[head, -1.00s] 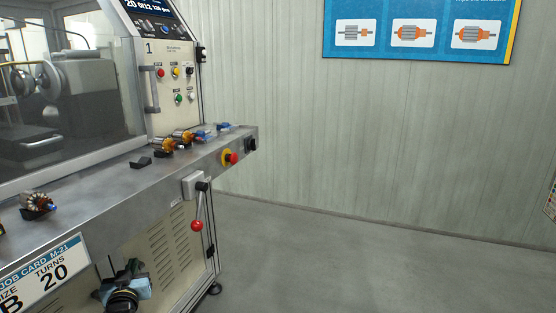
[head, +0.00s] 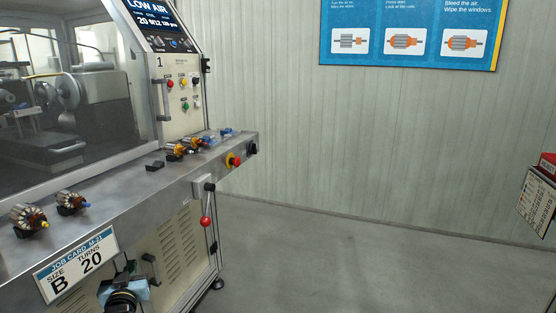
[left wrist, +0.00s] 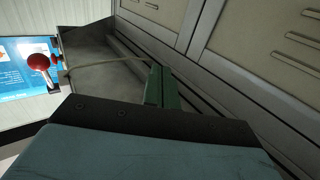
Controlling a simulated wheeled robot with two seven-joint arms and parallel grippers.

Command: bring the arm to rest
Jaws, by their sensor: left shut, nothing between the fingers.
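My left gripper (head: 129,267) is low in front of the winding machine's lower cabinet panel, below the job card. It is shut and empty, with its fingers pointing away from the head camera. In the left wrist view its green fingers (left wrist: 158,86) are together beside the machine's cabinet front (left wrist: 240,60), with nothing between them. Part of my blue-grey wrist fills the bottom of that view. My right gripper shows in neither view.
The machine's metal ledge (head: 130,190) carries several armatures, two at the near left (head: 72,202). A red-knobbed lever (head: 206,221) hangs from its front. The job card (head: 75,265) reads size B, 20 turns. Open floor (head: 330,260) lies right. The screen (head: 150,15) shows LOW AIR.

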